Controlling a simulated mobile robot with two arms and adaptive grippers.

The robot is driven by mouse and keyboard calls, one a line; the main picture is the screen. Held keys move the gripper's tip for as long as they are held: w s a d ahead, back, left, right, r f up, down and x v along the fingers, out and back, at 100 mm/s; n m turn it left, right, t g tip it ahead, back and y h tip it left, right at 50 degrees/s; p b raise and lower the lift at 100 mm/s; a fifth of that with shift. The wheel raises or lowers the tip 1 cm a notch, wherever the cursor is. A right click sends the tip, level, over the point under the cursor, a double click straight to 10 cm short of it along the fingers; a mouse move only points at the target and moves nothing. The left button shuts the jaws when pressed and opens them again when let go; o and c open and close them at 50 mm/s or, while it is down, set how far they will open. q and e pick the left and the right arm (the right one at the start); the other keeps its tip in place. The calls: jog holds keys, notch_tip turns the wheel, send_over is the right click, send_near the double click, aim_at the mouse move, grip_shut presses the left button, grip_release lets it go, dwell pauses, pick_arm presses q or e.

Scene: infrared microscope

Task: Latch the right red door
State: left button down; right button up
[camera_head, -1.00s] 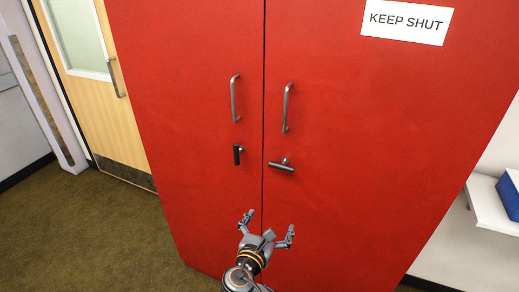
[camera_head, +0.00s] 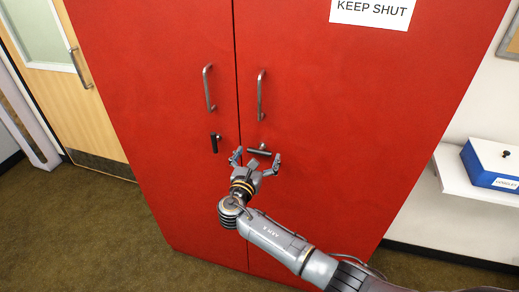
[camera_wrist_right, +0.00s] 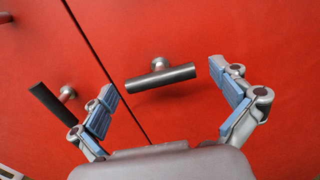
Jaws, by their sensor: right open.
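The right red door (camera_head: 330,120) stands flush beside the left red door (camera_head: 170,100), with a dark seam between them. The right door's latch handle (camera_head: 259,152) is a dark T-shaped bar lying roughly level. The left door's latch handle (camera_head: 214,143) hangs upright. My right gripper (camera_head: 256,160) is open and empty, just in front of the right latch handle. In the right wrist view the right latch handle (camera_wrist_right: 160,77) lies between and beyond the fingertips of my right gripper (camera_wrist_right: 162,97), and no contact shows. The left latch handle (camera_wrist_right: 52,103) is outside the left finger. My left gripper is not in view.
Two long metal pull handles (camera_head: 261,95) sit above the latches. A white shelf (camera_head: 455,180) with a blue and white box (camera_head: 490,165) is at the right. A wooden door (camera_head: 75,100) is at the left. Carpet (camera_head: 90,225) is clear at the lower left.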

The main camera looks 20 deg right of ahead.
jog(key=shift+w+d, duration=0.3)
jog(key=shift+w, duration=0.2)
jog(key=c, duration=0.9)
jog(key=shift+c, duration=0.2)
